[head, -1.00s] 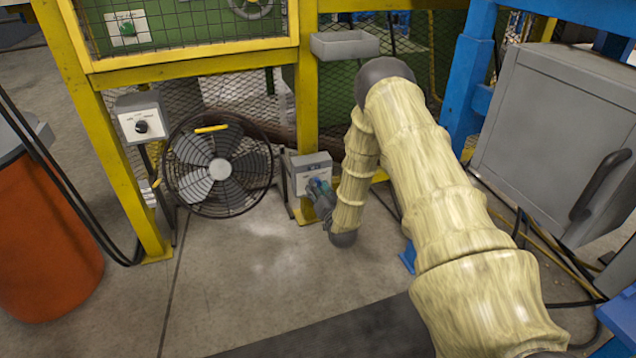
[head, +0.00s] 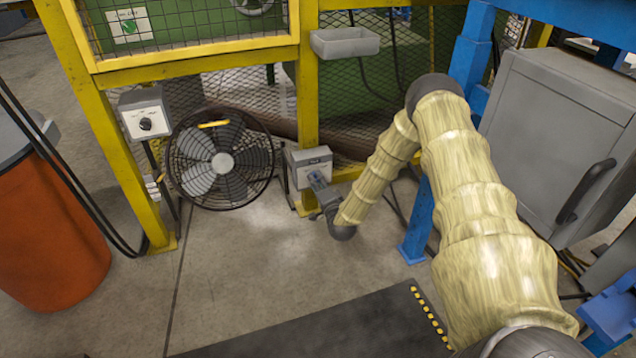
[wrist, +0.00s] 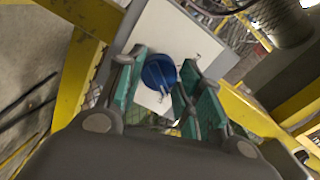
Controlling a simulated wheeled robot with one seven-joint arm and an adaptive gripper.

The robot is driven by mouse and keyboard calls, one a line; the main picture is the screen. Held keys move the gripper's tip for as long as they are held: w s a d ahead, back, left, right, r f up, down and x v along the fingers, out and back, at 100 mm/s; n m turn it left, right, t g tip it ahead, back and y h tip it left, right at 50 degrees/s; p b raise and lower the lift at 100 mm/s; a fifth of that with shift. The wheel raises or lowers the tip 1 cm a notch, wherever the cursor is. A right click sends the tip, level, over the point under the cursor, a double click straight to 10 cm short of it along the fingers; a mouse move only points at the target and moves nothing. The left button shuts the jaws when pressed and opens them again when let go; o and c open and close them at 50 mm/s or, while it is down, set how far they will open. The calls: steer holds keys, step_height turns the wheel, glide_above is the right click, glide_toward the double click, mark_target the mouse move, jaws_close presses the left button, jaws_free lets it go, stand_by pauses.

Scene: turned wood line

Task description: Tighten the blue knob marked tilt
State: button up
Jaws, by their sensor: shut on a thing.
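The blue knob (wrist: 158,72) sits on the white face plate (wrist: 180,40) of a small grey box (head: 312,158). That box is on the yellow post, right of the fan in the head view. My gripper (wrist: 160,84) has green-padded fingers on both sides of the knob and is shut on it. In the head view my gripper (head: 318,181) reaches the front of the box from the lower right. It hides the knob there. The marking on the plate is too small to read.
A black floor fan (head: 220,160) stands left of the box. A second control box with a black knob (head: 145,124) is on the left yellow post. A grey tray (head: 344,42) is fixed above. A grey cabinet (head: 550,130) stands right. The concrete floor in front is open.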

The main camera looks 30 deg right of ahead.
steer(key=shift+m, duration=0.5)
steer(key=o, duration=1)
steer(key=shift+f, duration=0.1)
steer(key=shift+o, duration=0.2)
steer(key=n+b, duration=1.2)
steer(key=n, duration=0.4)
steer(key=shift+d+f+n+b, duration=0.1)
steer(key=shift+d+n+b, duration=0.05)
steer(key=shift+n+b, duration=0.25)
